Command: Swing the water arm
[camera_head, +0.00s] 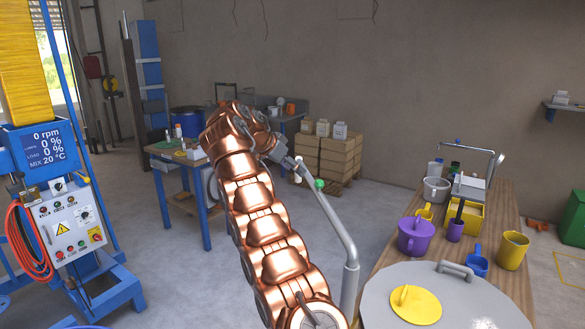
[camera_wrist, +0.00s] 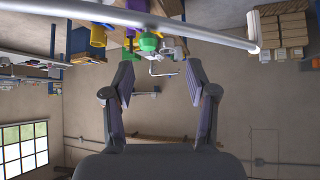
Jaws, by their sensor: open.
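The water arm (camera_head: 338,225) is a grey bent tube. It rises beside the round grey lid and slopes up and left to a white end (camera_head: 297,171). A green ball knob (camera_head: 319,184) sits on it near that end. In the wrist view the tube (camera_wrist: 190,28) crosses the top, with the green knob (camera_wrist: 150,42) just beyond the gap between my fingertips. My gripper (camera_wrist: 160,68) is open and empty, its two fingers apart. In the head view my gripper (camera_head: 288,160) is small and partly hidden by my arm, close to the white end. Contact with the tube cannot be told.
The grey lid (camera_head: 450,295) carries a yellow cap (camera_head: 415,304). A wooden bench (camera_head: 390,233) at right holds a purple pot (camera_head: 415,236), yellow and blue jugs and a scale. Open floor lies between.

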